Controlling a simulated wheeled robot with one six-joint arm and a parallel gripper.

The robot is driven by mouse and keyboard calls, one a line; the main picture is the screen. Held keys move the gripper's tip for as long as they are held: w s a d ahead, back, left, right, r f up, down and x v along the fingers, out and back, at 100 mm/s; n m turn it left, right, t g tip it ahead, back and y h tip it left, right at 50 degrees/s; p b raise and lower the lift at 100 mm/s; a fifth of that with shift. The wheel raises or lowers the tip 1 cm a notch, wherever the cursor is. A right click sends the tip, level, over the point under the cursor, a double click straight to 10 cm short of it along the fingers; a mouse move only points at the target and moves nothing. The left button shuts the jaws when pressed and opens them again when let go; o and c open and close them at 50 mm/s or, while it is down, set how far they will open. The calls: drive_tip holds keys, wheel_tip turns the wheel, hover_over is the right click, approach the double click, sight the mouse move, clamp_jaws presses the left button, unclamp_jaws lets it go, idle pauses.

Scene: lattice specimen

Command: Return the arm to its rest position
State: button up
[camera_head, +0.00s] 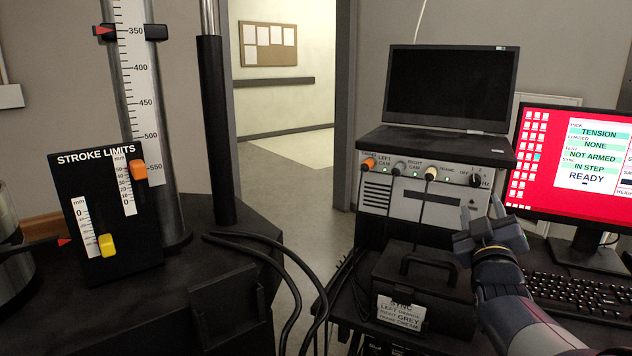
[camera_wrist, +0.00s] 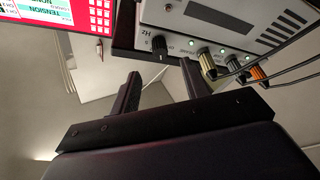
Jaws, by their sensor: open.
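My gripper (camera_head: 482,218) is at the right of the head view, at the end of my raised arm. It is in front of the grey control box (camera_head: 430,195) and above the black case (camera_head: 430,270), apart from the desk. In the wrist view my gripper (camera_wrist: 160,78) shows two dark fingers spread apart with nothing between them. The control box (camera_wrist: 225,25) shows beyond the fingers, upside down, with its dial and plugs.
A red-screened monitor (camera_head: 570,150) and a keyboard (camera_head: 580,295) are at the right. A dark screen (camera_head: 450,85) stands on the control box. Black cables (camera_head: 300,290) hang at centre. The STROKE LIMITS panel (camera_head: 105,215) is at left. A doorway (camera_head: 285,110) opens behind.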

sight(476, 181)
drive_tip(key=x, duration=0.8)
drive_tip(key=shift+w+r, duration=0.1)
drive_tip(key=shift+w+d+r+n+p, duration=0.1)
drive_tip(key=shift+r+n+p, duration=0.2)
drive_tip(key=shift+p, duration=0.45)
drive_tip(key=shift+n+p, duration=0.4)
drive_tip(key=n+y+p, duration=0.1)
drive_tip(key=n+p, duration=0.1)
drive_tip(key=p, duration=0.1)
drive_tip(key=n+y+p, duration=0.1)
drive_tip(key=n+p, duration=0.2)
drive_tip(key=p, duration=0.1)
drive_tip(key=shift+g, duration=0.3)
drive_tip(key=n+g+y+p, duration=0.1)
drive_tip(key=n+p, duration=0.3)
drive_tip(key=p, duration=0.2)
drive_tip(key=shift+r+p, duration=0.1)
drive_tip(key=shift+p, duration=0.3)
drive_tip(key=s+a+f+b, duration=0.1)
drive_tip(key=s+b, duration=0.1)
drive_tip(key=s, duration=0.8)
drive_tip(key=shift+s, duration=0.25)
drive_tip(key=shift+a, duration=0.1)
